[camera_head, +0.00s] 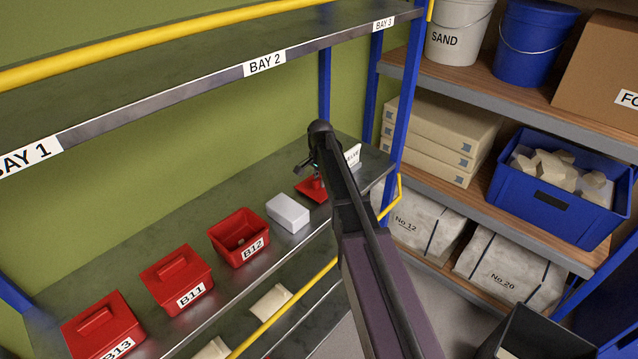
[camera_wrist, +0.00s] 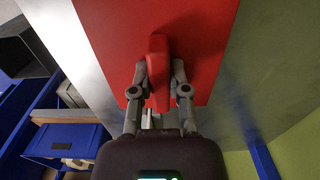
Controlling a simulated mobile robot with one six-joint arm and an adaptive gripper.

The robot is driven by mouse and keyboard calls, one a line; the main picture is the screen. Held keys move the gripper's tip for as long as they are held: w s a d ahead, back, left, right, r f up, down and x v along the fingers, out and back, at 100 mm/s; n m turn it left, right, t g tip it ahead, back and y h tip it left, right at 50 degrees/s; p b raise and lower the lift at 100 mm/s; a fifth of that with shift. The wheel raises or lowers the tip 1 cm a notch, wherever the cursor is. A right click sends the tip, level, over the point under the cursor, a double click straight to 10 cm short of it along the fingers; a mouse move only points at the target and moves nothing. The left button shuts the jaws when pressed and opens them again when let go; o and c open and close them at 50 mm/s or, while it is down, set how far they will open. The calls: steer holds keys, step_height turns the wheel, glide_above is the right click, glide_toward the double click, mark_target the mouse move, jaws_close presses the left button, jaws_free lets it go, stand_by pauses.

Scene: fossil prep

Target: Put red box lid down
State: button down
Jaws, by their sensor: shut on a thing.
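My gripper (camera_wrist: 158,78) is shut on the upright handle of the red box lid (camera_wrist: 205,55) in the wrist view. In the head view the red lid (camera_head: 313,192) is at the shelf's right part, under my gripper (camera_head: 312,172) and partly hidden by my arm. I cannot tell whether it touches the shelf (camera_head: 225,297). The red box B12 (camera_head: 250,253) stands open on the same shelf, with something small inside. A white block (camera_head: 288,213) lies between B12 and the lid.
Lidded red boxes B11 (camera_head: 178,280) and B13 (camera_head: 104,328) stand left of B12. A white sign (camera_head: 353,155), partly hidden, is behind my arm. A blue post (camera_head: 402,105) and a yellow rail (camera_head: 270,335) bound the shelf. The upper shelf (camera_head: 150,85) overhangs it.

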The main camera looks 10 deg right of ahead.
mark_target(320, 178)
steer(key=shift+f, duration=0.15)
steer(key=c, duration=0.6)
jaws_free()
step_height(320, 178, up, 12)
steer(key=p, duration=1.2)
steer(key=shift+r, duration=0.2)
steer(key=shift+s, duration=0.1)
stand_by(0.3)
steer(key=s+n, duration=0.3)
steer(key=s, duration=0.6)
steer(key=s+a+n, duration=0.1)
steer(key=s+n, duration=0.3)
steer(key=s, duration=0.5)
steer(key=s+n, duration=0.3)
steer(key=s, duration=0.6)
steer(key=shift+s+a+n, duration=0.1)
steer(key=shift+a+n, duration=0.05)
steer(key=shift+n, duration=0.25)
